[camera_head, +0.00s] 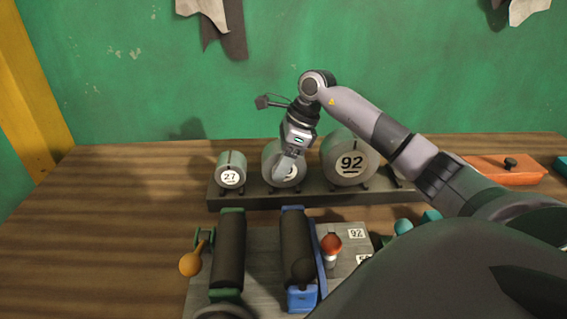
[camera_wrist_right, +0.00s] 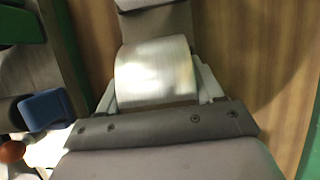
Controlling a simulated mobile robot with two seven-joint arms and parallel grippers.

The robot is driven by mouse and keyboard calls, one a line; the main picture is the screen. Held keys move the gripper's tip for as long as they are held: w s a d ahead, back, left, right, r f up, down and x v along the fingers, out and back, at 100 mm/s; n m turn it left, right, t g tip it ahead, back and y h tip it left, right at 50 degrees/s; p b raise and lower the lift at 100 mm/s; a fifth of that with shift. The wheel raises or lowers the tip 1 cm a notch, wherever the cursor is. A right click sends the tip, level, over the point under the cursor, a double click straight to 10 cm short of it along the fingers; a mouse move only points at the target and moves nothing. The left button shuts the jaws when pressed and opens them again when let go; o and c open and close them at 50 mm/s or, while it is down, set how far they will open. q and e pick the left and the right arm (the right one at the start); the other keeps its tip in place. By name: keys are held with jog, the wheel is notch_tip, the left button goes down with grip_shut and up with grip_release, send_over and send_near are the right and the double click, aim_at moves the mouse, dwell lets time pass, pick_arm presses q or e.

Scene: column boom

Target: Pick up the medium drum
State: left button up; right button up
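The medium drum (camera_head: 277,150) is a grey metal cylinder with a round white label, partly hidden by my gripper. It sits in the dark rack (camera_head: 240,197) between the small drum marked 27 (camera_head: 231,170) and the large drum marked 92 (camera_head: 350,158). My right gripper (camera_head: 288,166) reaches down over the medium drum. In the right wrist view the drum (camera_wrist_right: 155,72) lies between the two fingers (camera_wrist_right: 157,95), one beside each edge. I cannot tell whether they press on it. My left gripper is not in view.
In front of the rack is a metal panel with a green-ended roller (camera_head: 230,250), a blue-ended roller (camera_head: 296,245), an orange-knobbed lever (camera_head: 190,264) and a red knob (camera_head: 331,243). An orange box (camera_head: 505,172) is at the right. The wooden table is clear at left.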

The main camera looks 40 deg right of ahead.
jog(key=shift+c, duration=1)
jog(key=shift+r, duration=0.1)
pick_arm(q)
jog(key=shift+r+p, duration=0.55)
pick_arm(e)
notch_tip(320, 180, up, 20)
